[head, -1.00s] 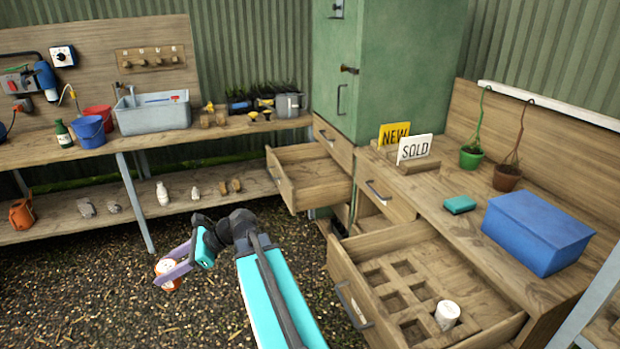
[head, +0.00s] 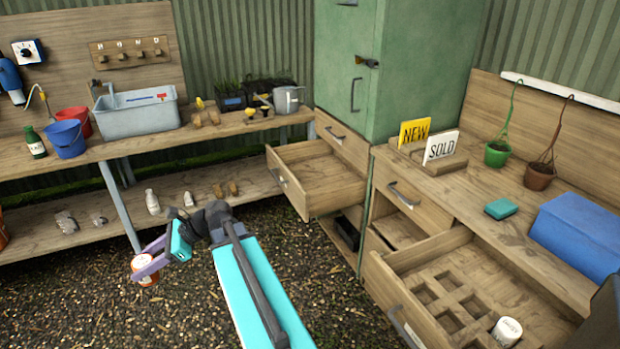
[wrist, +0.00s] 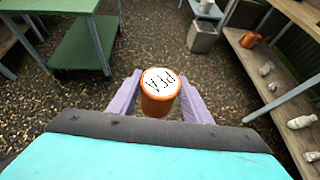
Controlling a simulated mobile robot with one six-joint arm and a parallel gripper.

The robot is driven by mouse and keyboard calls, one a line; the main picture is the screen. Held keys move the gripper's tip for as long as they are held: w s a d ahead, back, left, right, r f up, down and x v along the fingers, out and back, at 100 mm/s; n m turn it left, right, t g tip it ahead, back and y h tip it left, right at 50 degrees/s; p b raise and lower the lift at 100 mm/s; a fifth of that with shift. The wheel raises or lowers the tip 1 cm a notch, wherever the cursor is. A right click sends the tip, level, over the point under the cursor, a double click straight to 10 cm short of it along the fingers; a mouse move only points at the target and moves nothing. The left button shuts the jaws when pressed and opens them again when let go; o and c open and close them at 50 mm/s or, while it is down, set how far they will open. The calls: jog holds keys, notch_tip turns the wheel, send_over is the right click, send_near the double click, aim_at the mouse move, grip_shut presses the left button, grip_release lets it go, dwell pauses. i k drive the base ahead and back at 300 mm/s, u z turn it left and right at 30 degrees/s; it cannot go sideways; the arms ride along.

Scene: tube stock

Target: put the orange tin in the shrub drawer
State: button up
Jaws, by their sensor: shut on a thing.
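My gripper (head: 152,262) is shut on the orange tin (head: 146,279) and holds it above the gravel floor, left of my arm. In the wrist view the tin (wrist: 160,104) sits between the purple fingers, its white lid lettered "PEA". A larger open drawer (head: 392,297) at the lower right has a grid of square compartments. A white tin (head: 507,331) stands in that drawer. I can read no "shrub" label on either drawer.
The green cabinet (head: 428,75) stands behind the drawers. The right bench bears NEW (head: 414,132) and SOLD (head: 441,147) signs, a teal block (head: 501,209) and a blue box (head: 580,236). The left workbench (head: 230,130) is cluttered. Gravel floor (head: 330,290) lies open between.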

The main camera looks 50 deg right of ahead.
aim_at(323, 180)
jog(key=i, duration=0.8)
jog(key=z, duration=0.95)
jog(key=i, duration=1.65)
